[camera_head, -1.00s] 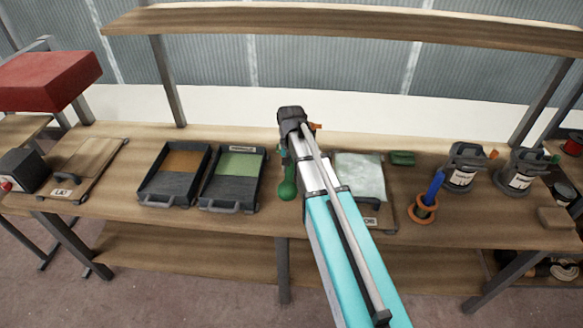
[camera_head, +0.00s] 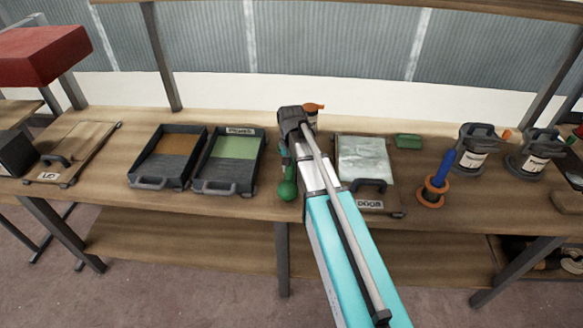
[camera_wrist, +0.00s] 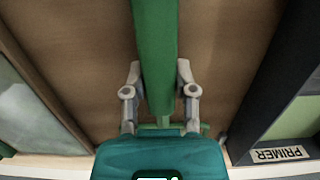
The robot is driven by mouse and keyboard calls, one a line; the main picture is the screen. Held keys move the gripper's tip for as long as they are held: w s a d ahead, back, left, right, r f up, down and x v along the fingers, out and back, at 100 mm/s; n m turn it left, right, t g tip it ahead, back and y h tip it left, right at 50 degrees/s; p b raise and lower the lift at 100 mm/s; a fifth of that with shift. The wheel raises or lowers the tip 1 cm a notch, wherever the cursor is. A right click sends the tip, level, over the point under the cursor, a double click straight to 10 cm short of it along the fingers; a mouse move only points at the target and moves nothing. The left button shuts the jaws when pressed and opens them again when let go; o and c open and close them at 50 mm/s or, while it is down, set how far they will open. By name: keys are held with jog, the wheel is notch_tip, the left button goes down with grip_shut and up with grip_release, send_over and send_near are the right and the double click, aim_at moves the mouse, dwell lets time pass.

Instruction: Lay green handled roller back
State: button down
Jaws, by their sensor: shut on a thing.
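The green handled roller shows in the head view as a green handle with a rounded end (camera_head: 288,190), hanging below my gripper (camera_head: 285,152). In the wrist view the green handle (camera_wrist: 155,45) runs between the two fingers of my gripper (camera_wrist: 157,85), which is shut on it. The roller is over the bench, between the tray marked PRIMER (camera_head: 212,186) and the board marked DOOR (camera_head: 394,205). The roller's far end is hidden by my gripper, and I cannot tell whether it touches the bench.
A tray with brown-orange contents (camera_head: 150,183) stands left of the PRIMER tray. A board marked LID (camera_head: 90,150) lies farther left. A green block (camera_head: 408,141), a blue-handled tool in an orange ring (camera_head: 432,197) and grey cans (camera_head: 470,158) are right. Bare wood shows beside the PRIMER tray.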

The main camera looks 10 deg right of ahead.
jog(key=shift+f, duration=0.3)
jog(key=shift+c, duration=1.7)
grip_release()
jog(key=shift+r, duration=0.15)
